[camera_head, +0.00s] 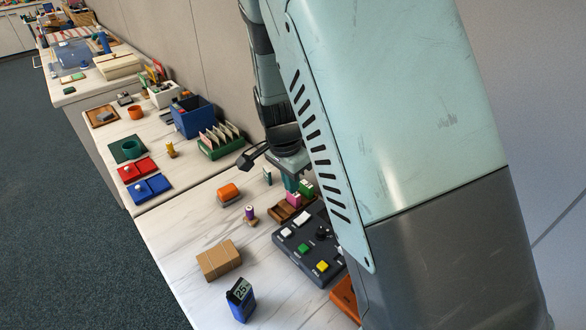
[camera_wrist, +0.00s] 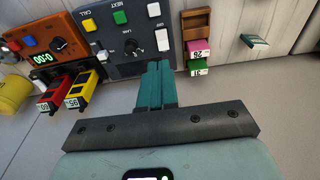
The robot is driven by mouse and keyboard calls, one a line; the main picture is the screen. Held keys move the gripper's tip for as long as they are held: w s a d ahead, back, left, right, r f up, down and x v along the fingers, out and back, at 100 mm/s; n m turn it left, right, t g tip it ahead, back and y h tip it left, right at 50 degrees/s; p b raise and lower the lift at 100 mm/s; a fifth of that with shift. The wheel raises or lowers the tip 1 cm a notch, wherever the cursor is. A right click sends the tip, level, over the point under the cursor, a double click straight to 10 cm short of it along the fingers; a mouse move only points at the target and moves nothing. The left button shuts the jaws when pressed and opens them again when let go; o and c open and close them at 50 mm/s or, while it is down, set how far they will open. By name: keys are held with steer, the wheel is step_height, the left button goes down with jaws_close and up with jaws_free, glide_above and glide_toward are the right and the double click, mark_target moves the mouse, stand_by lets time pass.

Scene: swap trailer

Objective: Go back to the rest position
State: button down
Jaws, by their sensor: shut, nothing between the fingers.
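My gripper (camera_head: 292,184) is above the marble-topped counter, close to the back wall and behind the dark control panel (camera_head: 297,248). In the wrist view its two teal fingers (camera_wrist: 155,85) are together with nothing between them. They point toward the edge of the control panel (camera_wrist: 118,62), which carries white, green and yellow buttons and a black knob. Any gap between fingertips and panel is hard to judge. My large pale-green arm link hides the right part of the counter in the head view.
A wooden rack (camera_wrist: 197,20) with pink and green blocks stands beside the panel. An orange device (camera_wrist: 45,42) with a display is on its other side. A brown box (camera_head: 219,261), a blue device (camera_head: 240,299) and an orange object (camera_head: 228,194) stand on the counter, with bare surface between them.

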steer(key=s+d+r+n+t+y, duration=0.15)
steer(key=s+d+r, duration=0.25)
steer(key=r, duration=0.6)
steer(key=s+d+r+n+y, duration=0.1)
steer(key=s+d+r+n, duration=0.3)
steer(key=r, duration=0.5)
steer(key=s+d+r+n+t, duration=0.1)
steer(key=s+d+r+n, duration=0.1)
steer(key=s, duration=0.5)
steer(key=s+d+r+n+t+h, duration=0.1)
steer(key=s+d+r+n+t, duration=0.1)
steer(key=s+d+r, duration=0.2)
steer(key=s, duration=0.3)
steer(key=shift+s+r, duration=0.3)
steer(key=shift+r, duration=0.1)
steer(key=c, duration=1.8)
jaws_free()
steer(key=shift+c, duration=0.2)
